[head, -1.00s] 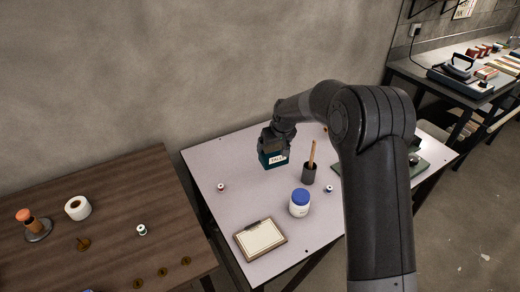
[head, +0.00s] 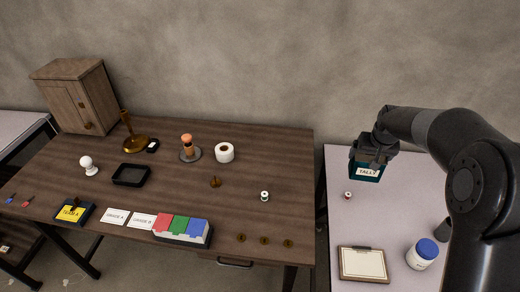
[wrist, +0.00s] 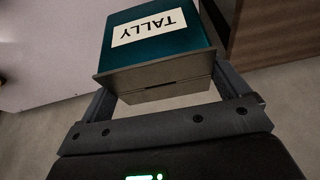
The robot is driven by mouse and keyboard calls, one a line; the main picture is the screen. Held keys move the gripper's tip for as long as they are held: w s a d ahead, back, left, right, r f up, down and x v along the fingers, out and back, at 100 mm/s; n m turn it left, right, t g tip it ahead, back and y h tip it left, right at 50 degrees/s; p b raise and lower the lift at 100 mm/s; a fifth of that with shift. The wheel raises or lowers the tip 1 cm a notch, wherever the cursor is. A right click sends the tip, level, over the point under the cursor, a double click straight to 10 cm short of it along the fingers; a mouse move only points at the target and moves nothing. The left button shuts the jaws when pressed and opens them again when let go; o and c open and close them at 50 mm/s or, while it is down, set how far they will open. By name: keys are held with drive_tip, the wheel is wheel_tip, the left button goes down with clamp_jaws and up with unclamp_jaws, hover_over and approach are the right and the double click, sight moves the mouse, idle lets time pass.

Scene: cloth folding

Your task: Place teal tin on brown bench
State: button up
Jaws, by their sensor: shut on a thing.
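The teal tin (head: 367,173) has a white label reading "TALLY". My gripper (head: 374,152) is shut on it and holds it up over the left part of the pale table. In the wrist view the tin (wrist: 185,44) sits between the two fingers of my gripper (wrist: 165,88), label showing. The brown bench (head: 262,150) stands to the left of the tin, across a narrow gap. Its edge also shows at the upper right of the wrist view (wrist: 275,28).
The pale table (head: 345,225) holds a clipboard (head: 363,264) and a blue-lidded jar (head: 422,254).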

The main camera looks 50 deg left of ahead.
drive_tip(key=s+a+r, duration=0.2)
drive_tip(key=s+a, duration=0.5)
drive_tip(key=s+a+r, duration=0.3)
drive_tip(key=s+a, duration=0.4)
drive_tip(key=s, duration=0.1)
drive_tip(key=shift+n, duration=0.3)
drive_tip(key=shift+s+a+f, duration=0.9)
drive_tip(key=shift+a+f, duration=0.8)
drive_tip(key=shift+f, duration=0.25)
drive_tip(key=shift+s+a+f, duration=0.9)
drive_tip(key=shift+a+f, duration=0.8)
drive_tip(key=shift+f, duration=0.2)
drive_tip(key=shift+s+a+f, duration=0.9)
drive_tip(key=shift+a+f, duration=0.8)
drive_tip(key=shift+f, duration=0.25)
drive_tip(key=o, duration=0.9)
drive_tip(key=shift+f, duration=0.15)
drive_tip(key=shift+c, duration=0.2)
drive_tip(key=v, duration=1.2)
drive_tip(key=shift+d, duration=0.15)
